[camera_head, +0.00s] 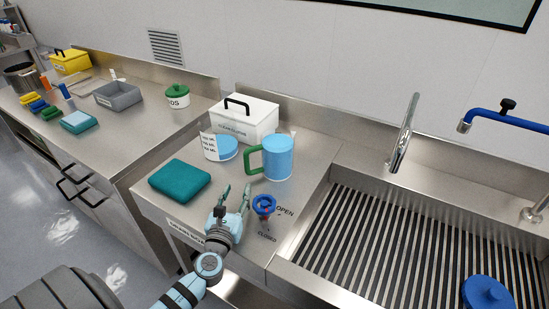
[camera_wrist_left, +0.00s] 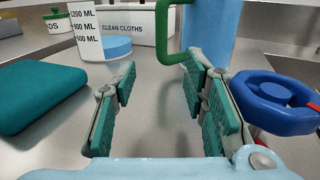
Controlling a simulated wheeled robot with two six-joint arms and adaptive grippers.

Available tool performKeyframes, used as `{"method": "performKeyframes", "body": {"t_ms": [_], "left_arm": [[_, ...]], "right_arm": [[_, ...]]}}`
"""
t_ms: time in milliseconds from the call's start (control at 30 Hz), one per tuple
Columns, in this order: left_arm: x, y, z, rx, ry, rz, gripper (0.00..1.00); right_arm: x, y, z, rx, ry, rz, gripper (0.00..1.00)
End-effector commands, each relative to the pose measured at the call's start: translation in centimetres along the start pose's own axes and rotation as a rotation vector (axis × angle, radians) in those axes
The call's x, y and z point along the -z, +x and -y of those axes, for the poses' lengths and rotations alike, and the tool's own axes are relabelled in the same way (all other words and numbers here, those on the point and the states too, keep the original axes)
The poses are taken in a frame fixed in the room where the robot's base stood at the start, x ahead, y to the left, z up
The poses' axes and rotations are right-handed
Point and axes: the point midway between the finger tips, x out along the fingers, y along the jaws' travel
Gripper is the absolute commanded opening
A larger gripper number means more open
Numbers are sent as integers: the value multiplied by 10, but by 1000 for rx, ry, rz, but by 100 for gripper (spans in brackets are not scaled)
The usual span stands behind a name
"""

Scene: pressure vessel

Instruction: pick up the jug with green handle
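The blue jug with a green handle (camera_head: 277,157) stands upright on the steel counter beside the sink. Its handle faces left. In the left wrist view the jug (camera_wrist_left: 212,28) is ahead, with the green handle (camera_wrist_left: 165,30) above and beyond the fingertips. My left gripper (camera_head: 233,193) is in front of the jug, apart from it. In the left wrist view the left gripper (camera_wrist_left: 160,90) is open, with nothing between its fingers. My right gripper is not in view.
A blue valve wheel (camera_head: 264,205) stands close right of my left gripper. A folded teal cloth (camera_head: 180,179) lies left. A measuring container (camera_head: 220,146) and white cloth box (camera_head: 245,117) stand behind. A slatted sink (camera_head: 400,240) is at right.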

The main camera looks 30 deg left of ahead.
Motion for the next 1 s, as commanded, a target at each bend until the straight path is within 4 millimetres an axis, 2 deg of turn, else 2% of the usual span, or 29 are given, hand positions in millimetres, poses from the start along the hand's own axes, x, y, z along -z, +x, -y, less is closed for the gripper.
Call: {"method": "performKeyframes", "body": {"t_ms": [100, 200, 400, 600, 700, 867, 1000], "left_arm": [[-1, 29, 0, -1, -2, 2, 40], [0, 49, 0, -2, -2, 1, 40], [-1, 70, -1, -4, -2, 1, 40], [-1, 108, 0, -4, -2, 1, 40], [-2, 115, 0, -4, -2, -1, 40], [-3, 115, 0, -3, -2, -1, 40], [-3, 115, 0, -3, -2, -1, 17]], "right_arm": [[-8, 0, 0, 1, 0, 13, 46], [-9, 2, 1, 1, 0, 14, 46], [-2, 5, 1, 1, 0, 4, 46], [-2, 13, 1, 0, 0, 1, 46], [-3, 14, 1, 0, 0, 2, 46], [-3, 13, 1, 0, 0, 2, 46], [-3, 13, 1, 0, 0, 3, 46]]}}
